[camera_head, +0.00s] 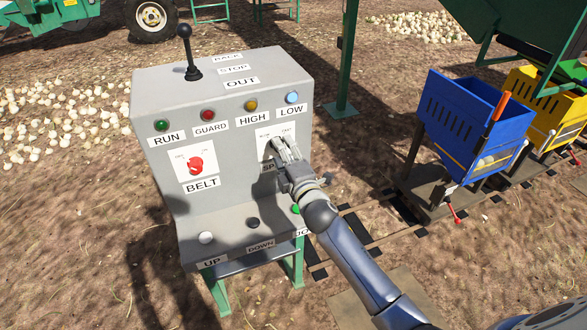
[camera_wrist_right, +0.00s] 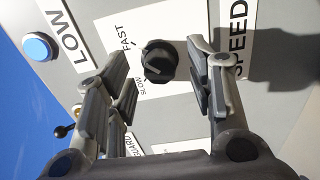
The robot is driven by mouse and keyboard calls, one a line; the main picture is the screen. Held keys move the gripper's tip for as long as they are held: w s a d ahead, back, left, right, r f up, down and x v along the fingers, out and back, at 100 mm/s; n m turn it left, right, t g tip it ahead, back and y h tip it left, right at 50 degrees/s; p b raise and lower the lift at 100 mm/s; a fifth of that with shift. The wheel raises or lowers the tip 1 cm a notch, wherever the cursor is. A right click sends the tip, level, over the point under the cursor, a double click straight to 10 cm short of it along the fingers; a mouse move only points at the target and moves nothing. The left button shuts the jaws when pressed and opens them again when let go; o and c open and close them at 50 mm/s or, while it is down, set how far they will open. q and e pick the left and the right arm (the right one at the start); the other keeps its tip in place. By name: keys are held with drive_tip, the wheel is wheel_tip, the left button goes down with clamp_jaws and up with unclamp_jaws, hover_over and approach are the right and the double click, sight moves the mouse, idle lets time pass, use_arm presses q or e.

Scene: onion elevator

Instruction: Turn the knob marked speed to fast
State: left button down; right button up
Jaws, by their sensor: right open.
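The speed knob (camera_wrist_right: 158,62) is round and black with a raised grip. It sits on a white plate (camera_wrist_right: 150,22) marked FAST and SLOW, next to the SPEED label (camera_wrist_right: 238,40). I cannot tell clearly which mark it points at. My right gripper (camera_wrist_right: 157,58) is open in the right wrist view, with one finger on each side of the knob and visible gaps. In the head view my right gripper (camera_head: 284,147) is at the panel and hides most of the knob and part of the SPEED label. My left gripper is not in view.
The grey control box (camera_head: 225,110) carries a red belt knob (camera_head: 195,165), colored lamps, a black lever (camera_head: 187,55) and buttons along its lower ledge. A blue bin cart (camera_head: 470,120) and a yellow one (camera_head: 535,95) stand on rails at right. Onions lie on the ground behind.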

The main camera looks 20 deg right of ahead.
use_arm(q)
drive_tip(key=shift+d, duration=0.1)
use_arm(e)
drive_tip(key=s, duration=1)
drive_tip(key=shift+d, duration=0.2)
drive_tip(key=s+f+m+g, duration=0.1)
drive_tip(key=f, duration=0.5)
drive_tip(key=s+f+m+g, duration=0.1)
drive_tip(key=f+g, duration=0.1)
drive_tip(key=f, duration=0.5)
drive_tip(key=s+d+f+m+g, duration=0.1)
drive_tip(key=f, duration=0.6)
drive_tip(key=shift+s+f+m+g, duration=0.2)
drive_tip(key=shift+s+m+g, duration=0.1)
drive_tip(key=shift+m, duration=0.1)
drive_tip(key=s+d+f+m+g, duration=0.1)
drive_tip(key=s+f+m+g, duration=0.3)
drive_tip(key=s+f, duration=0.85)
drive_tip(key=s+f+m+g, duration=0.3)
drive_tip(key=s+f, duration=0.7)
drive_tip(key=f, duration=0.5)
drive_tip(key=s+f+m+g, duration=0.2)
drive_tip(key=s+f, duration=0.2)
drive_tip(key=s, duration=0.7)
drive_tip(key=s+f+m+g, duration=0.3)
drive_tip(key=s+f, duration=0.1)
drive_tip(key=s, duration=0.8)
drive_tip(key=shift+d+f+h, duration=0.3)
drive_tip(key=shift+d+f, duration=0.1)
drive_tip(key=shift+d, duration=0.05)
